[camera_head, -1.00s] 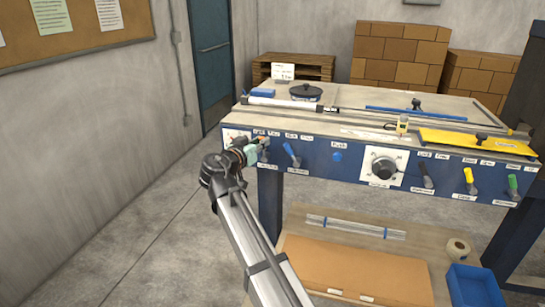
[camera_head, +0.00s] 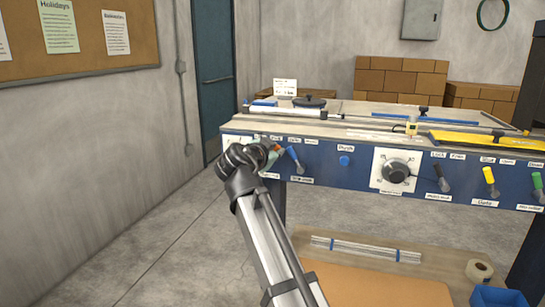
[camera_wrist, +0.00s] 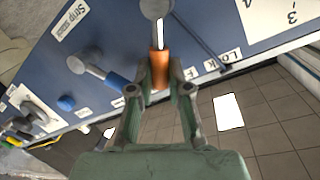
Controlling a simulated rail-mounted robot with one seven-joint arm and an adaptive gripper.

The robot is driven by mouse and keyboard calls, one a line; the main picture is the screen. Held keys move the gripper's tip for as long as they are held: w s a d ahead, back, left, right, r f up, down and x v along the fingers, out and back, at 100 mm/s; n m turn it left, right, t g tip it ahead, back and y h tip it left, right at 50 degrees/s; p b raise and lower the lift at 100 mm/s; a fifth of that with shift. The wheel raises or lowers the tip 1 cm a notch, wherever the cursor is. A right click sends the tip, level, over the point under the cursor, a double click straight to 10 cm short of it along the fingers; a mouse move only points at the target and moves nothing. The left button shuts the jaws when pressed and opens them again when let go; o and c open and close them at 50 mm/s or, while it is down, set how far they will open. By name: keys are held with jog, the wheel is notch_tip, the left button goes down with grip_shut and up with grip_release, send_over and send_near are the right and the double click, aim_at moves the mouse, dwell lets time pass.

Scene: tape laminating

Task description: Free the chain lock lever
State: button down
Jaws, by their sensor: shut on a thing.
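A lever with an orange handle (camera_wrist: 159,68) and a grey hub (camera_wrist: 155,8) sits on the blue panel (camera_wrist: 110,28) in the wrist view. My gripper (camera_wrist: 160,86) has one finger on each side of the orange handle and is shut on it. In the head view, my wrist mostly hides my gripper and this lever at the panel's left end.
A blue-handled lever (camera_head: 293,157) stands just right of the gripped one. A round dial (camera_head: 396,172), a black lever (camera_head: 440,178) and a yellow lever (camera_head: 490,181) are further right. The floor left of the machine is clear.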

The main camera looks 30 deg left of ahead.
dwell(0.4)
jog(key=c, duration=1.1)
grip_release()
jog(key=s+r, duration=0.2)
jog(key=s, duration=0.9)
jog(key=shift+s+d+r, duration=0.2)
jog(key=shift+s+d, duration=0.15)
